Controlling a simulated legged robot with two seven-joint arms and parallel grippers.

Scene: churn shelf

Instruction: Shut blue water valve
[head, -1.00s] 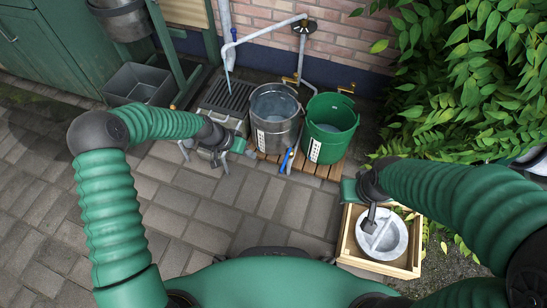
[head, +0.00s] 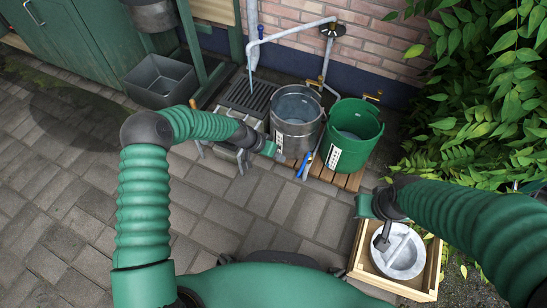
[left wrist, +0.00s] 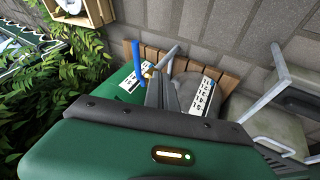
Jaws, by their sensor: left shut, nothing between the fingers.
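A blue lever handle (head: 307,160) shows low in front of the gap between the metal bucket and the green bucket. It also shows in the left wrist view (left wrist: 137,58), near a small brass part and a grey bar. Another small blue part (head: 260,31) sits on the upright pipe at the wall. My left gripper (head: 271,149) is shut and empty, left of the low blue lever and apart from it in the head view. Its grey fingers (left wrist: 153,92) show in the left wrist view. My right gripper (head: 382,240) is over a wooden crate; its jaws are unclear.
The metal bucket (head: 296,125) and green bucket (head: 362,143) stand on wooden slats (head: 349,181). The wooden crate (head: 434,268) holds a pale round vessel (head: 404,262). A grey basin (head: 160,82) stands at the back left. Paving in front is clear.

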